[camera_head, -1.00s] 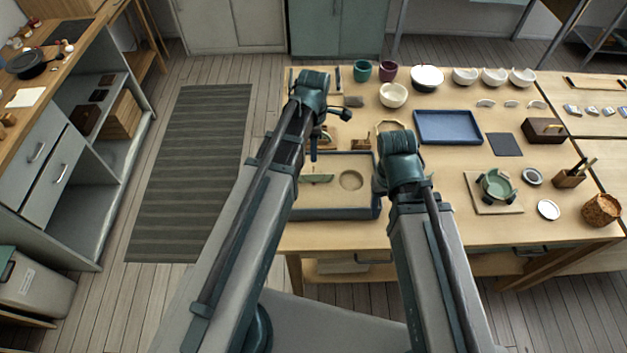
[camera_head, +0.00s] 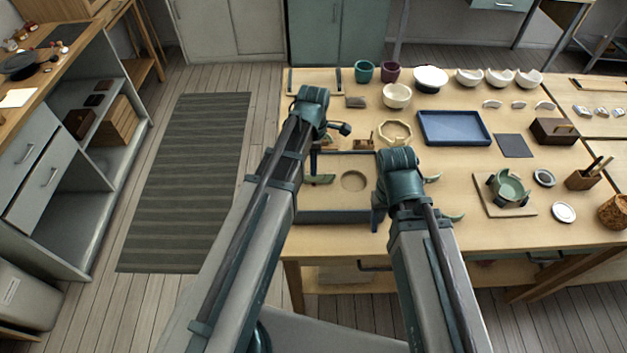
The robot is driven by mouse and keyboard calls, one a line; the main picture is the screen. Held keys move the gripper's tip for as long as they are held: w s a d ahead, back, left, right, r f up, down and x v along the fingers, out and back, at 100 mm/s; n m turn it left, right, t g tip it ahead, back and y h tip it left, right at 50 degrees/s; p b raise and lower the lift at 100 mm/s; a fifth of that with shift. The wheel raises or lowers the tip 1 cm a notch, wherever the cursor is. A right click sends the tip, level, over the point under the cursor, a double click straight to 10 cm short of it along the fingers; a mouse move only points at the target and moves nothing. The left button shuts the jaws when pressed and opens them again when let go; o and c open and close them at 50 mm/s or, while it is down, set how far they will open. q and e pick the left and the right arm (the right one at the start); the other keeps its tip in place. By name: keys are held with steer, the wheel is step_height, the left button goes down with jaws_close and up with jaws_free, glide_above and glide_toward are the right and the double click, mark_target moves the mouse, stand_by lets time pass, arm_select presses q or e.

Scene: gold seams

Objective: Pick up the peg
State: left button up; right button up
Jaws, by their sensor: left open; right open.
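I cannot make out the peg with certainty. Small wooden pieces stand at the back of the shallow grey tray (camera_head: 330,217), near the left gripper, but they are too small to identify. My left gripper (camera_head: 314,158) points down over the tray's left side, beside a green shard (camera_head: 320,179); its fingers are small and partly hidden by the wrist. My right gripper (camera_head: 378,215) hangs at the tray's right edge, mostly hidden behind its wrist. Both grippers appear empty.
An octagonal wooden ring (camera_head: 394,132) lies behind the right wrist. Another green shard (camera_head: 450,217) lies beside the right arm. The table's front edge is close.

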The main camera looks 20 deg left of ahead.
arm_select(q)
jaws_close()
stand_by(1.5)
